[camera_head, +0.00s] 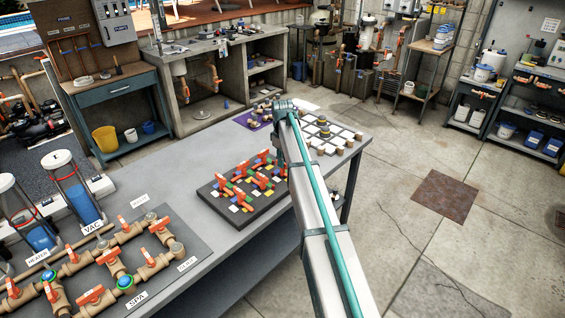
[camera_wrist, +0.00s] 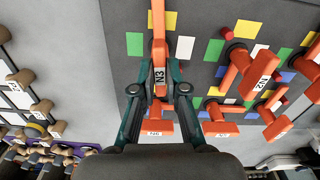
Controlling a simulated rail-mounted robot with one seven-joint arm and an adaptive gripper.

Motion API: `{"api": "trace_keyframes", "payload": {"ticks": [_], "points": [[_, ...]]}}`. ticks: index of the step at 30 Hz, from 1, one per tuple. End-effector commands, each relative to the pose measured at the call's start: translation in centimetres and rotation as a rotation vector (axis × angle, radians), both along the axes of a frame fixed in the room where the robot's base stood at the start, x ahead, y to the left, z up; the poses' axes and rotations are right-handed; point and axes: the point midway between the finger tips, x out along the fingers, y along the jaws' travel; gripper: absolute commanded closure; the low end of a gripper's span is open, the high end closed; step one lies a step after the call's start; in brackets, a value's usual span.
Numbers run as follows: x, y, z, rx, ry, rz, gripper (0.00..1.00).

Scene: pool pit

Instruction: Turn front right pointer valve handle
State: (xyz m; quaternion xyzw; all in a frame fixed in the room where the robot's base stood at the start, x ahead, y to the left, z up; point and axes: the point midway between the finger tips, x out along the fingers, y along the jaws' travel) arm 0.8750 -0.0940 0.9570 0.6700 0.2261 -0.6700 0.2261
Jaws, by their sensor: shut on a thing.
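A dark board (camera_head: 212,199) with orange pointer handles (camera_head: 242,168) and coloured squares lies on the grey workbench, left of my arm. In the wrist view the board (camera_wrist: 200,22) fills the middle. My gripper (camera_wrist: 160,74) has its teal fingers on both sides of the orange handle labelled N3 (camera_wrist: 159,48) and is shut on it. Handles labelled N2 (camera_wrist: 262,68) and N6 (camera_wrist: 156,128) are nearby. In the head view my arm hides my gripper and the board's right part. I cannot tell which handle is the front right one.
The pipe assembly with orange valves (camera_head: 92,295) lies at the bench's near left. A panel of brown-and-white blocks (camera_head: 338,140) and a purple mat (camera_head: 243,121) are at the far end. Bare bench top (camera_head: 165,187) lies left of the board.

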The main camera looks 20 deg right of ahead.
Motion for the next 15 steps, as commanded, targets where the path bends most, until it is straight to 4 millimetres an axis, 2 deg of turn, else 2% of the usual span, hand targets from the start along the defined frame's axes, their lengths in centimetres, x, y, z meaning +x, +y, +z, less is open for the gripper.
{"api": "trace_keyframes", "payload": {"ticks": [15], "points": [[0.02, -0.01, -0.01, 0.0, 0.0, -0.491, 1.0]]}}
